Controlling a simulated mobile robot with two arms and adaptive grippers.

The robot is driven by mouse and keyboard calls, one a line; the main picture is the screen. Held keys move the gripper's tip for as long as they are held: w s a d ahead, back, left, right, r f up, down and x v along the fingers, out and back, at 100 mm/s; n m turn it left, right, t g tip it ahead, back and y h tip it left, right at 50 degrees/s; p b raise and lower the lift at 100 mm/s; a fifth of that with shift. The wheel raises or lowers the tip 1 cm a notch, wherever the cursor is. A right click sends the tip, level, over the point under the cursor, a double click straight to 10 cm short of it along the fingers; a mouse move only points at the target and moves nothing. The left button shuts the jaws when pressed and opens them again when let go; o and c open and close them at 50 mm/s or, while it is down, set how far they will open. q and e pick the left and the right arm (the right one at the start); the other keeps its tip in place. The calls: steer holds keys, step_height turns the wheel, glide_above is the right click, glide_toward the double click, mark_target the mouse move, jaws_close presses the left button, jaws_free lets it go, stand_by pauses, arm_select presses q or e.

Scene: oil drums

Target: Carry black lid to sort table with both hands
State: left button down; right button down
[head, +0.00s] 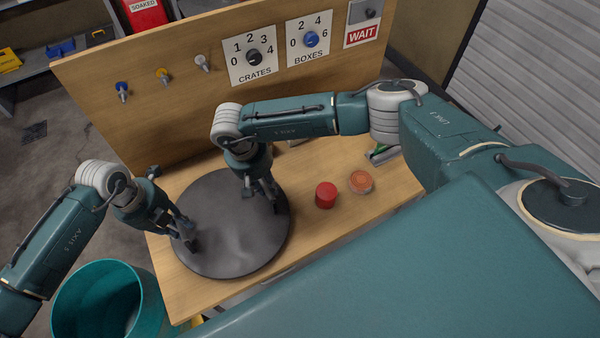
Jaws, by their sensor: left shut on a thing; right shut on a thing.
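The black lid (225,237) is a large round dark disc over the left part of the wooden sort table (385,196). I cannot tell whether it rests on the tabletop or is held just above it. My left gripper (189,240) is shut on the lid at its left side. My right gripper (262,198) is shut on the lid at its upper right side. The fingertips of both grippers are partly hidden by their own links.
A red cap (326,195) and an orange round tin (361,182) stand right of the lid. A green item (381,154) lies farther back. A panel (150,100) with dials rises behind the table. A teal drum (100,300) stands at the lower left.

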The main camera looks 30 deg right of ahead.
arm_select(q)
steer(key=c, duration=1.6)
jaws_free()
steer(key=shift+d+f, duration=0.1)
steer(key=shift+d, duration=0.05)
arm_select(e)
steer(key=c, duration=1.6)
jaws_free()
steer(key=shift+a+f, duration=0.1)
steer(key=shift+a, duration=0.1)
arm_select(q)
steer(key=shift+o, duration=0.2)
steer(key=shift+s, duration=0.1)
arm_select(e)
steer(key=shift+o, duration=0.2)
steer(key=shift+s, duration=0.1)
steer(key=shift+d, duration=0.1)
arm_select(q)
steer(key=shift+a+r, duration=0.2)
steer(key=shift+r, duration=0.4)
step_height(320, 180, up, 11)
steer(key=a, duration=0.2)
steer(key=shift+f, duration=0.2)
arm_select(e)
step_height(320, 180, up, 12)
steer(key=a, duration=0.2)
steer(key=shift+a, duration=0.15)
steer(key=shift+f, duration=0.15)
